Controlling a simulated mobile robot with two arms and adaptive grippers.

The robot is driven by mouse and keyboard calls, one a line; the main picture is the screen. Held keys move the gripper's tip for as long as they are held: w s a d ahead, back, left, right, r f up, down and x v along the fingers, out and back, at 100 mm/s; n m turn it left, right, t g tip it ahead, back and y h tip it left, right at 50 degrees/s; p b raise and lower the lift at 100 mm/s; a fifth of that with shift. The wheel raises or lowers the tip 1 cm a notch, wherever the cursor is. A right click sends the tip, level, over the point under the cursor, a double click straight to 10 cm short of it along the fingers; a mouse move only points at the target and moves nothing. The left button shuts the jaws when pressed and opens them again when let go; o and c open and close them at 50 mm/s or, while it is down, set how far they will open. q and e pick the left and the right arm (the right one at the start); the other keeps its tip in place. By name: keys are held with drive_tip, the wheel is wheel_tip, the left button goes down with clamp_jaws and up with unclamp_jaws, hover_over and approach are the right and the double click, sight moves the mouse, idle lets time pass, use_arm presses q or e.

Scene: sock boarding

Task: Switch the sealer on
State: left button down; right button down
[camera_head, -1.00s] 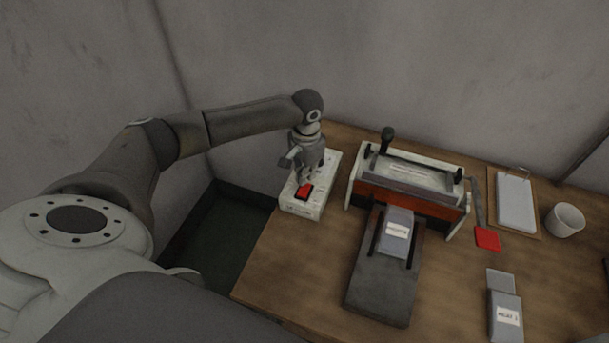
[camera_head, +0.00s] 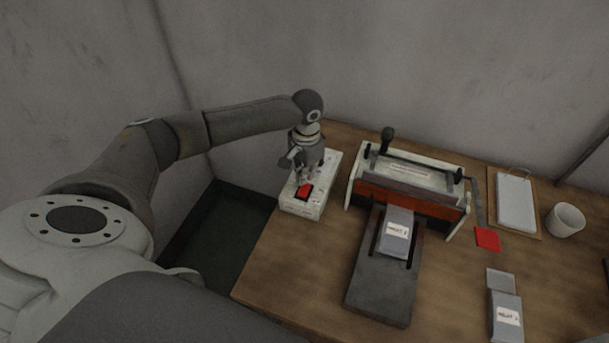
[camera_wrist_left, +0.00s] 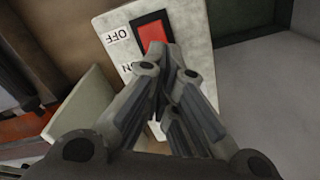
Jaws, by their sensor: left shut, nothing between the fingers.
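The sealer (camera_head: 455,213) is a long white and red-orange unit with a black-knobbed lever on the table. To its left is a white switch box (camera_head: 295,209) with a red rocker switch (camera_head: 306,189). In the left wrist view the red rocker (camera_wrist_left: 152,33) sits in a black frame, with OFF printed by one end and ON partly hidden by the fingers. My left gripper (camera_head: 303,179) points down at the switch, shut and empty. Its fingertips (camera_wrist_left: 166,62) are at the ON end of the rocker; whether they press it I cannot tell. My right gripper is out of view.
A grey support (camera_head: 375,290) with a labelled pouch (camera_head: 398,222) stands before the sealer. To the right are a red-ended tool (camera_head: 487,239), a white pad (camera_head: 516,203), a white cup (camera_head: 565,219) and another labelled pouch (camera_head: 506,312). The table's left edge is close to the box.

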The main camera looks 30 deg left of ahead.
sight(306, 185)
use_arm(q)
drive_tip(key=shift+s+f+b, duration=0.1)
drive_tip(key=shift+f+b, duration=0.35)
drive_tip(key=shift+f, duration=0.9)
idle(0.4)
drive_tip(key=shift+r+p, duration=0.9)
drive_tip(key=shift+p, duration=0.25)
wheel_tip(306, 185, up, 5)
drive_tip(key=p, duration=0.6)
drive_tip(key=shift+r, duration=0.2)
drive_tip(key=shift+f, duration=0.1)
